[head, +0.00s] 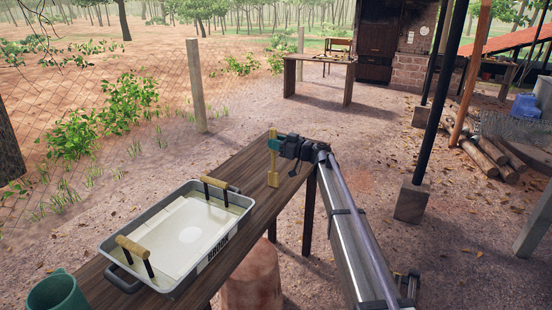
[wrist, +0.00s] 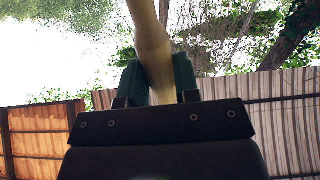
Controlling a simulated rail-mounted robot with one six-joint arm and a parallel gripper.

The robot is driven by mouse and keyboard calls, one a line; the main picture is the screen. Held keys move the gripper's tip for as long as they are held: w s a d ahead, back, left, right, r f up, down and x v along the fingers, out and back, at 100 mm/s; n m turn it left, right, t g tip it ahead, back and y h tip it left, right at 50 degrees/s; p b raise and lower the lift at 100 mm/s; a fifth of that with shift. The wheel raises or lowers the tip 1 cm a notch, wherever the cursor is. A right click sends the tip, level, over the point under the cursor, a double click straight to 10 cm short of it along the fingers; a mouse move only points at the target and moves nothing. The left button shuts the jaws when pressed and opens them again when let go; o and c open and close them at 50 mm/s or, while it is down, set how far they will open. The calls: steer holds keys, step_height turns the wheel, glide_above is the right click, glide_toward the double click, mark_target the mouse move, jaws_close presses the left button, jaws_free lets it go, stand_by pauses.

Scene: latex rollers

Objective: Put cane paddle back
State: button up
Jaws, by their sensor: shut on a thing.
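The cane paddle (head: 273,178) is a pale yellow-tan stick with a wider flat lower end. It hangs upright near the far end of the wooden bench in the head view. My gripper (head: 274,145) is shut on its upper part. In the wrist view, the paddle's pale shaft (wrist: 150,40) runs up between the green fingers of my gripper (wrist: 157,80). The paddle's lower end is near the bench top; I cannot tell whether it touches.
A grey tray (head: 118,268) with whitish liquid, a pale sheet and two wooden-handled items stands on the wooden bench (head: 258,205). A green mug (head: 58,292) is at the near left. A stump (head: 250,280) stands beside the bench. A dark post (head: 432,130) is to the right.

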step_height(320, 180, down, 3)
steer(key=shift+w+f+b, duration=0.1)
steer(key=shift+b, duration=0.7)
steer(key=shift+r, duration=0.3)
steer(key=shift+f, duration=0.15)
steer(key=o, duration=0.9)
steer(key=r+v, duration=0.1)
steer(key=v, duration=1.1)
steer(key=s+d+f+m+g+h, duration=0.2)
steer(key=s+d+f+m+h, duration=0.3)
steer(key=s, duration=0.7)
steer(key=s+d+f+m+g+h, duration=0.15)
steer(key=s+f+h, duration=0.25)
steer(key=s+f, duration=0.55)
steer(key=s+d+f+m+g+h, duration=0.3)
steer(key=s+h, duration=0.1)
steer(key=s, duration=1)
steer(key=s+d+f+m+h, duration=0.1)
steer(key=s+d+m+h, duration=0.3)
steer(key=s+d, duration=0.3)
steer(key=shift+g, duration=0.35)
steer(key=r+p, duration=0.1)
steer(key=a+r+p, duration=0.1)
steer(key=r+p, duration=0.1)
steer(key=s+r+p, duration=0.1)
steer(key=r+p, duration=0.1)
steer(key=shift+a+r, duration=0.1)
steer(key=shift+a, duration=0.1)
